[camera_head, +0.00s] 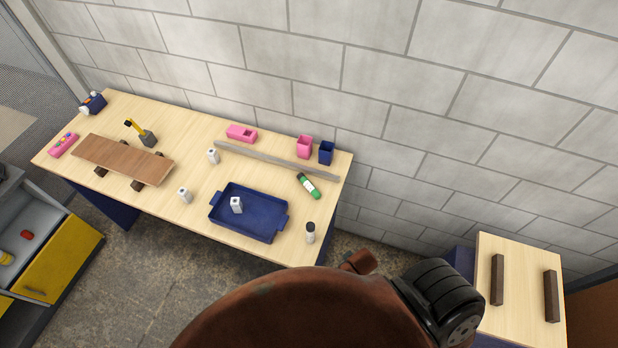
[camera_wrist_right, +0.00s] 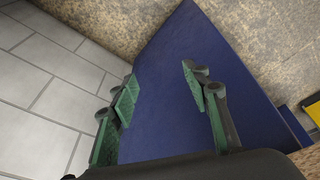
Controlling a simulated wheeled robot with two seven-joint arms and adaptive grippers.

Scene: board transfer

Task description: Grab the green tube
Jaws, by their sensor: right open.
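The green tube (camera_head: 308,187) lies on the wooden table (camera_head: 230,143), near its right end. It has a green body with a white and dark section at its upper left. It is just below the long grey strip and to the upper right of the blue tray. My right gripper (camera_wrist_right: 158,95) shows in the right wrist view with its green-padded fingers apart and nothing between them. Behind the fingers is a flat blue surface; the tube does not show there. My left gripper is not in view, and the right gripper does not show in the head view.
A blue tray (camera_head: 247,230) holds a white block. A white bottle with a dark cap (camera_head: 310,233) stands at the table's front right. A grey strip (camera_head: 275,160), a pink cup (camera_head: 304,146) and a blue cup (camera_head: 326,152) are behind the tube. A brown board (camera_head: 122,158) is at left.

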